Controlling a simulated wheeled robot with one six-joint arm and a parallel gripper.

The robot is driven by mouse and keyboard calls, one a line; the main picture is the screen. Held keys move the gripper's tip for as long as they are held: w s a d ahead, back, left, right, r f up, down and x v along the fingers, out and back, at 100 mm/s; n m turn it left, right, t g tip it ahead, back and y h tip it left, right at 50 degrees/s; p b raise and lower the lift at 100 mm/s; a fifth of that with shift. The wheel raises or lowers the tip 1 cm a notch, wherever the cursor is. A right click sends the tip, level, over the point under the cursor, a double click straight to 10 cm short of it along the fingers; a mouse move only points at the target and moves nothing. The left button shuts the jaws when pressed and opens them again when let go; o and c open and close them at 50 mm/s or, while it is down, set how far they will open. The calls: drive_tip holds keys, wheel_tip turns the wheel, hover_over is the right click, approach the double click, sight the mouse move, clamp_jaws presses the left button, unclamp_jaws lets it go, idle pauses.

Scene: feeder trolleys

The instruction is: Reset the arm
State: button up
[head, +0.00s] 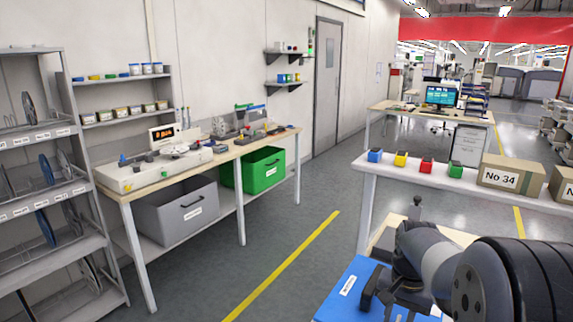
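My arm reaches in from the lower right corner of the head view, its large dark joint close to the camera. It is bent, and a paler grey link leads left to the wrist. My gripper (382,292) is a dark shape at the end of the wrist, low in the picture, over or in front of a blue surface (340,288) with a white label. Its fingers are dark and partly overlap the wrist, so their opening is unclear. I see no object held in it.
A white shelf (375,169) beyond my arm bears blue, yellow, red and green small boxes and a carton (510,175) marked No 34. A workbench (225,153) with grey and green bins stands left, beside a reel rack (45,145). Floor with a yellow line (285,262) lies clear between.

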idle(0.4)
wheel_tip(320, 180, up, 11)
wheel_tip(320, 180, down, 11)
drive_tip(key=shift+r, duration=0.1)
drive_tip(key=shift+f, duration=0.2)
drive_tip(key=n+b, duration=0.2)
drive_tip(key=n, duration=0.3)
drive_tip(key=shift+n, duration=0.3)
drive_tip(key=n+b, duration=0.2)
drive_tip(key=n, duration=0.2)
drive_tip(key=shift+r+n, duration=0.1)
drive_tip(key=shift+n, duration=0.3)
